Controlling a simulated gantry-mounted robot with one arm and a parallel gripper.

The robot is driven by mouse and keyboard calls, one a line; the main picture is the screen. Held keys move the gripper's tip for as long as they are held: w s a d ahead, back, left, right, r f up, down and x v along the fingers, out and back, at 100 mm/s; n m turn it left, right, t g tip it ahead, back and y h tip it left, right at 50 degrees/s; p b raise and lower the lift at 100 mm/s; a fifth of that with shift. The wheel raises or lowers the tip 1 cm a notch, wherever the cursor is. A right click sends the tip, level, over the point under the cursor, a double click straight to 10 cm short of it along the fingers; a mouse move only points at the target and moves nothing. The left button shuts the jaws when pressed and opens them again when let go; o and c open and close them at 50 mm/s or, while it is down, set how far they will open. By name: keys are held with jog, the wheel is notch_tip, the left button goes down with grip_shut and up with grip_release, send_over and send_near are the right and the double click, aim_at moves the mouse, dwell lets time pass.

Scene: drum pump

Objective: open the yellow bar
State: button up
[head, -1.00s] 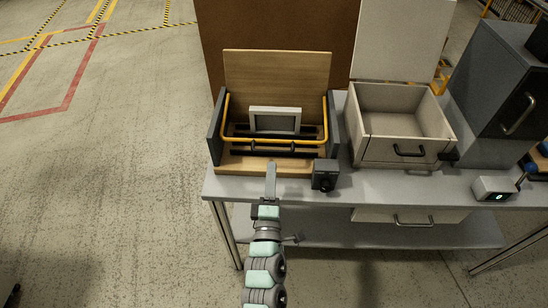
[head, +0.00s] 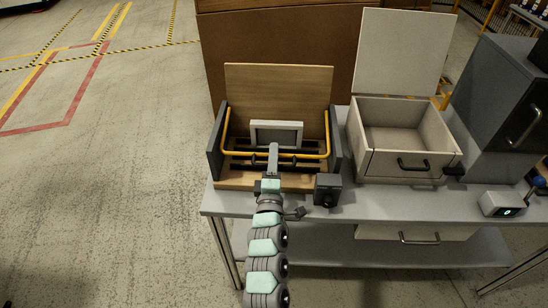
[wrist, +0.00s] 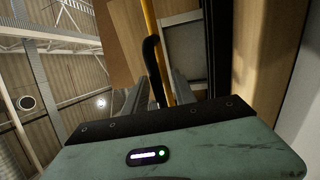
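The yellow bar (head: 240,153) is a U-shaped rail across the front of a wooden box with grey side walls; its arms rise at both sides. Black grips sit along its front run. My gripper (head: 273,150) reaches over the box's front edge to the middle of the bar and covers part of it. In the wrist view the gripper (wrist: 155,98) is open, its two grey fingers apart. The yellow bar (wrist: 150,25) and a curved black grip (wrist: 152,55) show in the gap between them. I cannot tell whether the fingers touch them.
A grey-framed panel (head: 276,133) stands inside the box behind the bar. A small black block (head: 328,188) sits at the box's front right. An open-lidded cream box (head: 405,140), a dark cabinet (head: 505,95) and a small display unit (head: 503,205) stand to the right on the grey table (head: 385,195).

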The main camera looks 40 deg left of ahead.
jog(key=shift+c, duration=0.2)
grip_shut()
jog(key=shift+r, duration=0.15)
dwell(1.2)
